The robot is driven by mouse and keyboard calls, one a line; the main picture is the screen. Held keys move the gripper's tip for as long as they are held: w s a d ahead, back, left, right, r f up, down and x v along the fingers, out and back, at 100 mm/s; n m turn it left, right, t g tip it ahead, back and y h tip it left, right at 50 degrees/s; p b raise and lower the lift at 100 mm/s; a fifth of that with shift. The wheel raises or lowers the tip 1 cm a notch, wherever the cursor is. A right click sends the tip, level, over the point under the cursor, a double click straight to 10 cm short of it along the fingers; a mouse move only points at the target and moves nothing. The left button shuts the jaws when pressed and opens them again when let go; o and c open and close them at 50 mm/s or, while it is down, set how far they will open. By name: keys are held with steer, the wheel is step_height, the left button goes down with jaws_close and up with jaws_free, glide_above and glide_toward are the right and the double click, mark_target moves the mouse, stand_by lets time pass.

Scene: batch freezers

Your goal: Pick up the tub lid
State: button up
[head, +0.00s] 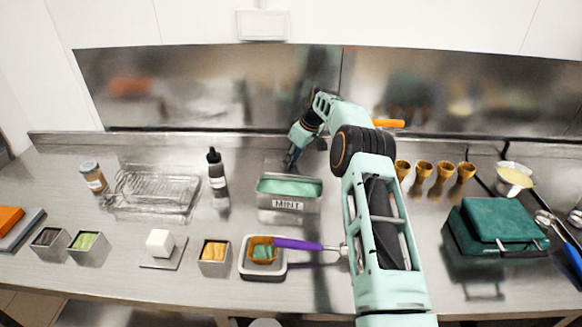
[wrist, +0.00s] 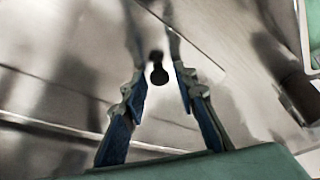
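My gripper (head: 290,161) reaches down to the back of the counter, just behind the steel tub marked MINT (head: 289,203). In the wrist view my gripper (wrist: 159,84) has its two blue-grey fingers apart. A small black knob (wrist: 158,74) shows between the fingertips, with a visible gap on each side. It appears to be the tub lid's knob. The lid's plate cannot be clearly told from the shiny steel around it. In the head view the lid is hidden or too small to make out near my gripper.
A dark bottle (head: 217,172) and a clear tray (head: 152,190) stand left of the tub. A purple-handled scoop (head: 297,244) lies in front. Several cones (head: 424,171) and a green case (head: 497,223) are at right. The steel backsplash (head: 230,90) rises close behind my gripper.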

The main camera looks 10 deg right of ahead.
jaws_close()
steer(key=shift+r, duration=0.1)
